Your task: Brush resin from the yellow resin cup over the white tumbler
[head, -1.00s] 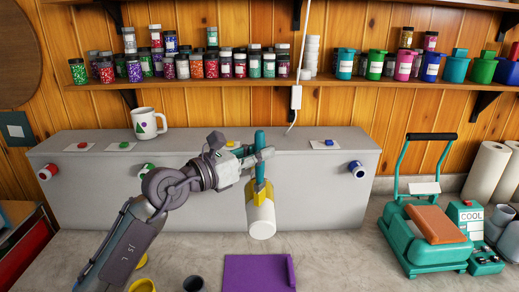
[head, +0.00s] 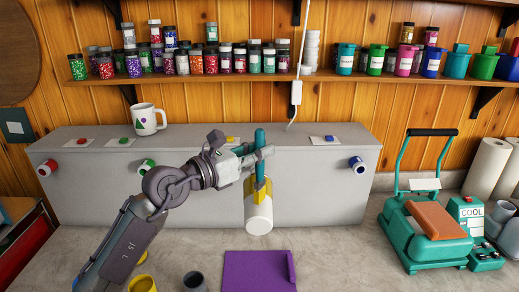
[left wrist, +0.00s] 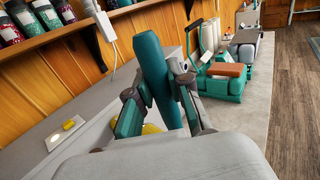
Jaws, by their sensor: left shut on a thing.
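My left gripper (head: 262,156) is shut on the teal handle of a brush (head: 260,138), held upright. The handle also shows between the fingers in the left wrist view (left wrist: 157,75). The brush's yellow lower end (head: 258,187) is in front of the top part of the white tumbler (head: 259,217), overlapping it; I cannot tell exactly how they touch. The tumbler stands out from the front of the grey block, tilted toward me. A yellow cup (head: 142,285), seemingly the resin cup, is cut off at the bottom left. My right gripper is not in view.
The grey block (head: 310,195) carries red, green and blue pegs, coloured buttons and a white mug (head: 148,119). A purple sheet (head: 255,272) and a dark cup (head: 194,283) lie in front. A teal press (head: 430,225) stands right. Jars line the shelf (head: 190,83).

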